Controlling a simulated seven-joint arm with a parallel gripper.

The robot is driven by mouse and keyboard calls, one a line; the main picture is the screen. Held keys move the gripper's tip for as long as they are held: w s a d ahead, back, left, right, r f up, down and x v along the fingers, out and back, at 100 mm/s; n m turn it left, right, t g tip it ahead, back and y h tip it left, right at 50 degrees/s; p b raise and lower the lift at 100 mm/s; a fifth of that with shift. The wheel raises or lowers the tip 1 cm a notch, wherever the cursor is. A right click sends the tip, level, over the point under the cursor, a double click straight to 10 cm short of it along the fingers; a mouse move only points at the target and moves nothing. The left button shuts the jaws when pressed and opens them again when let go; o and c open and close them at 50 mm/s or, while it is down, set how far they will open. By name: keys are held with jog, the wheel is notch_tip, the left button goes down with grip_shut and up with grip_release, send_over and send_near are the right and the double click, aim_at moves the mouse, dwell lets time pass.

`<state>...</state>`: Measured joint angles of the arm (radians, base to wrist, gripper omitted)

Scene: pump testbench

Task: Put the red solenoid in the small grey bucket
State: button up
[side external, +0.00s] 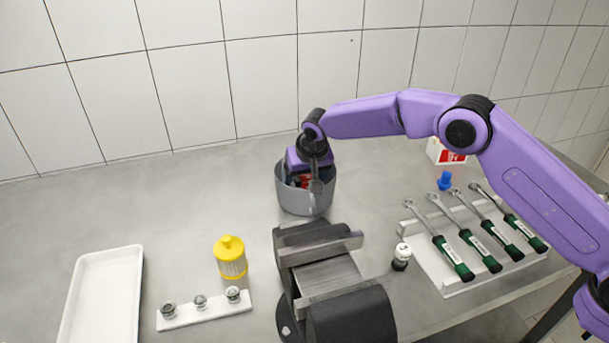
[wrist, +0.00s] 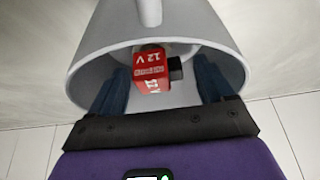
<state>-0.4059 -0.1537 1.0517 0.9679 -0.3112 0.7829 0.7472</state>
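The small grey bucket (side external: 300,201) stands on the table behind the clamp-like fixture. The red solenoid (wrist: 148,72), marked 12 V, is inside the bucket in the wrist view. A bit of its red (side external: 303,181) shows at the bucket mouth in the side external view. My gripper (wrist: 161,66) reaches down into the bucket with its dark blue fingers apart. The solenoid is between the fingers, with a small gap on each side. Whether the solenoid touches the bucket floor is hard to tell.
A black and grey fixture (side external: 325,275) stands in front of the bucket. A yellow cup-like part (side external: 230,258), a white strip with fittings (side external: 205,310) and a white tray (side external: 102,297) are at left. A wrench rack (side external: 455,282) and a small black-and-white part (side external: 401,257) are at right.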

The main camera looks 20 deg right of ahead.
jog(key=v, duration=1.2)
jog(key=shift+r, duration=0.15)
jog(key=s+d+r+n+g, duration=0.1)
jog(key=s+d+n, duration=0.25)
jog(key=s, duration=0.55)
jog(key=s+d+r+n+g, duration=0.1)
jog(key=s+d+r+n, duration=0.3)
jog(key=s, duration=0.6)
jog(key=s+d+f+n+g, duration=0.1)
jog(key=s+d+f+n, duration=0.1)
jog(key=s+d, duration=0.8)
jog(key=s+d+f+n+g, duration=0.1)
jog(key=s+d+f+n, duration=0.2)
jog(key=s+d, duration=0.7)
jog(key=s+f, duration=0.1)
jog(key=s, duration=0.3)
jog(key=shift+g, duration=0.3)
